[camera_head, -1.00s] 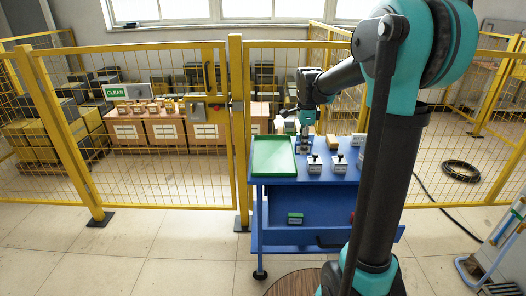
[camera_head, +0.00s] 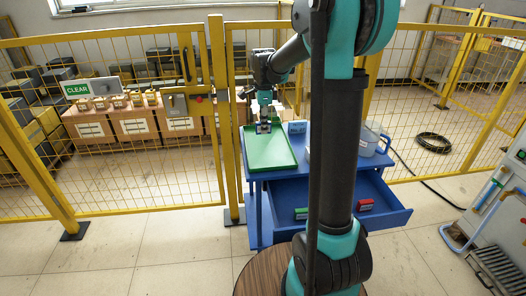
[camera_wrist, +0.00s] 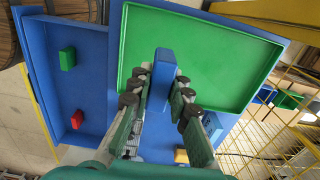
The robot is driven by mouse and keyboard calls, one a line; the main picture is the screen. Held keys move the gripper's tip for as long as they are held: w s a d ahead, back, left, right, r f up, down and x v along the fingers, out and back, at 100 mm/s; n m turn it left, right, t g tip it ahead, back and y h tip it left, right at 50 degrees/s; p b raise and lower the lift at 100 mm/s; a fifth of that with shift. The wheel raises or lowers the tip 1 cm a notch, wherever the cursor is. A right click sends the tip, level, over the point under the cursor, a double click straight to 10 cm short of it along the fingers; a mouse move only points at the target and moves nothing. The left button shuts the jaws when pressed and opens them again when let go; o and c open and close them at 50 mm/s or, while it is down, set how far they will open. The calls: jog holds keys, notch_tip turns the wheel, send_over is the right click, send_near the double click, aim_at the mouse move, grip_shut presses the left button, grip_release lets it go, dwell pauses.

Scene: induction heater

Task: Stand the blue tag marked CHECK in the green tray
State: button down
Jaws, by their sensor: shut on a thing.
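The green tray (camera_head: 285,163) lies on the blue cart's top, at the left. It also fills the upper part of the wrist view (camera_wrist: 225,50). The tag also shows below the fingers in the head view (camera_head: 264,128). I cannot read its marking or tell whether it touches the tray floor.
Another blue tag with white lettering (camera_head: 297,128) stands right of the tray. A grey pot-like container (camera_head: 369,142) is farther right. The open drawer (camera_head: 390,214) holds a green block (camera_head: 302,213) and a red block (camera_head: 365,205). A yellow fence (camera_head: 222,120) stands close behind and left.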

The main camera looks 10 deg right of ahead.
aim_at(264, 159)
notch_tip(264, 159, down, 12)
jog(key=shift+f, duration=0.2)
dwell(0.4)
jog(key=c, duration=1.4)
grip_release()
jog(key=shift+f, duration=0.1)
